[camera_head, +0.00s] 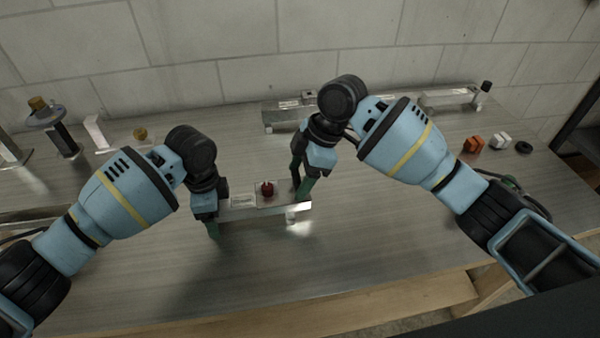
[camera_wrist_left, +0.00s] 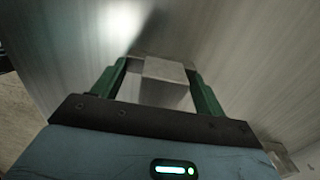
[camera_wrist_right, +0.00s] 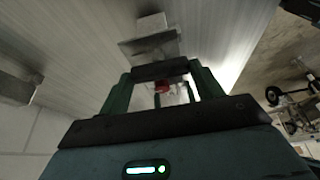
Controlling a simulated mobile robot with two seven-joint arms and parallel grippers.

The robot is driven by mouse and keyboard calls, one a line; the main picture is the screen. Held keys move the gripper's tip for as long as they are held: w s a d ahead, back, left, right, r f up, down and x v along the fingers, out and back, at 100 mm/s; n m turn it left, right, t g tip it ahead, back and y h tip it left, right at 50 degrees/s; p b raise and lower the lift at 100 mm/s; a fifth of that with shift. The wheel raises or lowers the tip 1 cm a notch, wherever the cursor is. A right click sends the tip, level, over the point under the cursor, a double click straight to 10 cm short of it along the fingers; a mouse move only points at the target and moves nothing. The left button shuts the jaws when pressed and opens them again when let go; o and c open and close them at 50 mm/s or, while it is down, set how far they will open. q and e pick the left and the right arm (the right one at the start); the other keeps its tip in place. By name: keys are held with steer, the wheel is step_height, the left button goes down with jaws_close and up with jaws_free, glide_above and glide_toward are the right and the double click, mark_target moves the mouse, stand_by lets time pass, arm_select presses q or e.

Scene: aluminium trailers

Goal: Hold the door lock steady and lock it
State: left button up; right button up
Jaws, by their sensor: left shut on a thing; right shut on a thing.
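The door lock (camera_head: 228,205) is a pale metal bar with a small red knob (camera_head: 267,188) on top, at the middle of the bench. My left gripper (camera_head: 212,224) is shut on its left end; in the left wrist view (camera_wrist_left: 160,68) the fingers stand either side of a square metal end (camera_wrist_left: 167,72). My right gripper (camera_head: 303,185) is at the bar's right end and shut on it. In the right wrist view its green fingers (camera_wrist_right: 160,75) stand apart with a dark bar across their tips, and the red knob (camera_wrist_right: 161,87) shows between them. The exact right contact is partly hidden.
Behind stand metal latch pieces (camera_head: 283,116) and (camera_head: 448,98). A plate on a dark post (camera_head: 45,116) and a brass knob (camera_head: 140,134) are at the left. Orange (camera_head: 473,144) and white (camera_head: 501,140) blocks lie at the right. The front of the bench is clear.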

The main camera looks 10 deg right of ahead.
steer(key=m+t, duration=0.2)
steer(key=m, duration=0.2)
steer(key=shift+s+m, duration=0.15)
steer(key=shift+m, duration=0.25)
steer(key=m+t+h, duration=0.1)
steer(key=m, duration=0.3)
steer(key=shift+a+m, duration=0.15)
steer(key=shift+m, duration=0.15)
steer(key=m+h, duration=0.1)
steer(key=m, duration=0.1)
steer(key=m+t, duration=0.1)
steer(key=m, duration=0.1)
steer(key=shift+s+a+h, duration=0.15)
steer(key=shift+h, duration=0.25)
steer(key=shift+m+t+h, duration=0.3)
steer(key=shift+m+h, duration=0.5)
steer(key=shift+m, duration=1.3)
steer(key=shift+r, duration=0.1)
steer(key=o, duration=1)
steer(key=v, duration=1.2)
